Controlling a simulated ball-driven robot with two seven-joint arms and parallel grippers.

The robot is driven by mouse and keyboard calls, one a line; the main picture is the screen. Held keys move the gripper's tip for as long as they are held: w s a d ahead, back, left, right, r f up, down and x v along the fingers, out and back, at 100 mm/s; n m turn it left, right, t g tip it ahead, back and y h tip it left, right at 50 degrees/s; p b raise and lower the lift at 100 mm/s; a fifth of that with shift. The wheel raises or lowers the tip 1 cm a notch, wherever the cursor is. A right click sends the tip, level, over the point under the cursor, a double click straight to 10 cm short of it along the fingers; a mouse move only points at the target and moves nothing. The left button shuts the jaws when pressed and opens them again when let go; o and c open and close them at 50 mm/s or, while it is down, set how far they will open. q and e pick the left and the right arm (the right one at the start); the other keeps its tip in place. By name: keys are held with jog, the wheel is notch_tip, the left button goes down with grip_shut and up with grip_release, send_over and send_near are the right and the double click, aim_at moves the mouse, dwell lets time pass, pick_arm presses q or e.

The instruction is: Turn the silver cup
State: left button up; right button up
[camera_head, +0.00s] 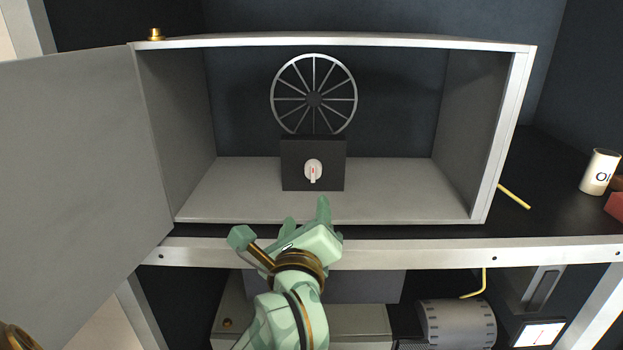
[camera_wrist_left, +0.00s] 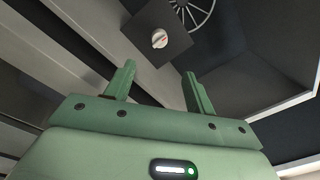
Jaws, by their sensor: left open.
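A small white knob (camera_head: 313,171) with a red mark sits on the front of a dark square block (camera_head: 296,183) inside an open grey cabinet. The knob also shows in the wrist view (camera_wrist_left: 160,40), beyond my fingertips. A silver spoked wheel (camera_head: 314,58) stands upright above the block. I see no clear silver cup; a pale cup with dark lettering (camera_head: 597,173) stands on the dark surface at the far right. My left gripper (camera_head: 307,214) is open and empty at the cabinet's front edge, below and apart from the knob. Its open fingers show in the wrist view (camera_wrist_left: 155,78). My right gripper is not in view.
The cabinet door (camera_head: 75,160) hangs open at the left. The cabinet's right wall (camera_head: 505,135) and front rail (camera_head: 400,253) frame the space. The cabinet floor (camera_head: 405,195) is clear beside the block. A yellow rod (camera_head: 514,196) and a red object (camera_head: 616,206) lie at the right.

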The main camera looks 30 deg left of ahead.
aim_at(312, 175)
pick_arm(q)
jog(key=p+x, duration=0.2)
jog(key=x, duration=1.2)
jog(key=shift+w+a+r+p, duration=0.1)
jog(key=shift+a+r+p, duration=0.1)
jog(key=shift+p, duration=0.1)
jog(key=shift+w+a+f, duration=0.2)
jog(key=shift+w+a, duration=0.05)
jog(key=shift+w, duration=0.3)
jog(key=c, duration=1)
